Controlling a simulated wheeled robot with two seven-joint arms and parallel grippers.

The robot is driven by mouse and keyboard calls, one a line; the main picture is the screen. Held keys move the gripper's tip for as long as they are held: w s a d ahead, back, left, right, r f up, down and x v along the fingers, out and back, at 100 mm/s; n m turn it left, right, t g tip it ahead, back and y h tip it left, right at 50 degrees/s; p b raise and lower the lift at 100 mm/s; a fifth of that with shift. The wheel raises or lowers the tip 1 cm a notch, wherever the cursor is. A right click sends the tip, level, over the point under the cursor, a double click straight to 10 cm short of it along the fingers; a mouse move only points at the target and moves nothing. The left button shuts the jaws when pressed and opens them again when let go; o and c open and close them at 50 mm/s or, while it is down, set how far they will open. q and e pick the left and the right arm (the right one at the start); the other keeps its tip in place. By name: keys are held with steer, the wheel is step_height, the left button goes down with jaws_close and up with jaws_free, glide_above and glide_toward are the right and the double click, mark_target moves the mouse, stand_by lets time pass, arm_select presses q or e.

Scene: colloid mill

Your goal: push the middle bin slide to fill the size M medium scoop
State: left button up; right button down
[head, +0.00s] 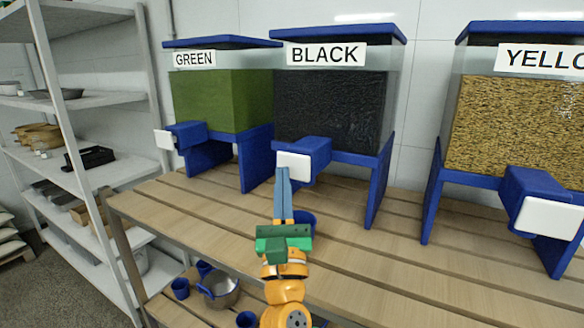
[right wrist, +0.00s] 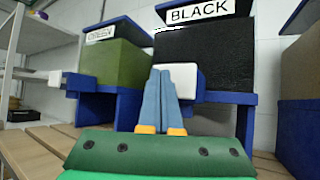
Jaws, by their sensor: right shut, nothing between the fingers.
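The middle bin (head: 325,108) is labelled BLACK and holds black material. Its white slide plate (head: 294,166) sits on the front of a blue spout; the plate also shows in the right wrist view (right wrist: 184,76). My right gripper (head: 283,171) is shut and empty. Its fingertips overlap the lower left part of the slide plate; I cannot tell whether they touch it. In the right wrist view the fingers (right wrist: 161,74) point up at the plate. A blue scoop (head: 306,222) stands on the table below the spout, mostly hidden behind my gripper; its fill is not visible. My left gripper is not in view.
The GREEN bin (head: 222,100) stands left and the YELLOW bin (head: 520,120) right, each with a white-plated spout. The slatted table (head: 380,260) is clear at right front. A metal pot (head: 222,290) and several blue cups sit below. Shelves (head: 100,100) stand at left.

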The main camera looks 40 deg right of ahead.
steer(key=shift+w+d, duration=0.15)
steer(key=shift+d, duration=0.25)
steer(key=shift+w+d, duration=0.35)
steer(key=shift+d, duration=0.55)
stand_by(1.4)
steer(key=shift+s+a+f, duration=0.1)
steer(key=shift+s+a, duration=0.15)
steer(key=shift+a, duration=0.35)
steer(key=shift+s+a, duration=0.2)
steer(key=shift+a, duration=0.35)
steer(key=a, duration=0.1)
steer(key=s+a, duration=0.1)
steer(key=a, duration=0.1)
steer(key=s+a, duration=0.1)
steer(key=shift+a, duration=0.35)
